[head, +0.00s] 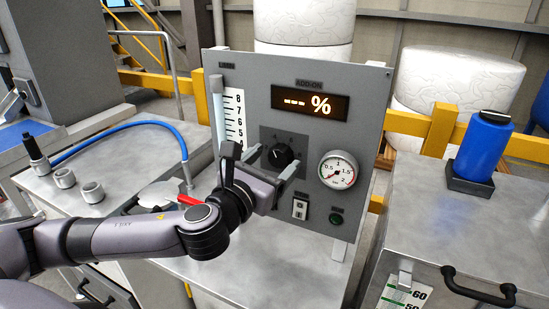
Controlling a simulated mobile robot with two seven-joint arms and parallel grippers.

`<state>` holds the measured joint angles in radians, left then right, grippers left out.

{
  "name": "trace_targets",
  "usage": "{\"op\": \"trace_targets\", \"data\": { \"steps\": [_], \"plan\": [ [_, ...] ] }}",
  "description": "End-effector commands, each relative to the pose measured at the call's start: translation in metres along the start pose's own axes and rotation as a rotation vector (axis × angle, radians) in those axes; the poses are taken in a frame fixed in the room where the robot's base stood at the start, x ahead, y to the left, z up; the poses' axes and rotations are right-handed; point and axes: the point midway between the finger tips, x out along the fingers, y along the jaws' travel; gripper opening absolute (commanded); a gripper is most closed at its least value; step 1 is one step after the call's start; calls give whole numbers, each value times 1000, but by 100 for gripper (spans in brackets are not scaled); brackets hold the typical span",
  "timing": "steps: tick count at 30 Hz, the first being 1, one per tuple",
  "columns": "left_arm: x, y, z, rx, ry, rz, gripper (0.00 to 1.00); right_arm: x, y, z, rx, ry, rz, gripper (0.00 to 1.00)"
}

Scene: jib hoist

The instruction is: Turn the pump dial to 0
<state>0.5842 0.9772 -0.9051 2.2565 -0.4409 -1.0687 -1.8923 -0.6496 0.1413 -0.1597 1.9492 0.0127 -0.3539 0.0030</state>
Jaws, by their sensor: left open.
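The pump dial (280,156) is a black round knob on a dark square plate on the grey control panel (235,62). Its white pointer mark sits near the top; the numbers around it are too small or too covered to read. My left gripper (272,163) is in front of the dial, with its fingers apart on either side of it. I cannot tell whether the fingers touch the dial. The wrist hides the lower left part of the dial plate. My right gripper is not in view.
A blue bottle (481,146) stands on the right cabinet. A blue hose (120,128) arches over the left bench.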

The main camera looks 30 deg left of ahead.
Motion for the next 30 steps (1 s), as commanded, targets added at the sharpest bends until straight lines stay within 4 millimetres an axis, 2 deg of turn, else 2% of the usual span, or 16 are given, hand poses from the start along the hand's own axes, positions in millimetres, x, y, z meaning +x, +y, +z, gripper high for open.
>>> {"op": "trace_targets", "data": {
  "steps": [3,12,13,15,18,30],
  "plan": [
    [7,0,0,-1,0,-1,75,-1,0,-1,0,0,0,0],
    [8,-1,0,-1,0,-2,75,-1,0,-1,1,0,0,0],
    [8,-1,0,-1,0,-2,68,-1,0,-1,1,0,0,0],
    [8,0,0,-1,0,-2,45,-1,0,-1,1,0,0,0],
    [8,-1,0,-1,1,-2,18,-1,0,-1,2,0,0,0],
    [8,-1,-1,-67,-1,-2,19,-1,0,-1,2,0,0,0]
  ]
}}
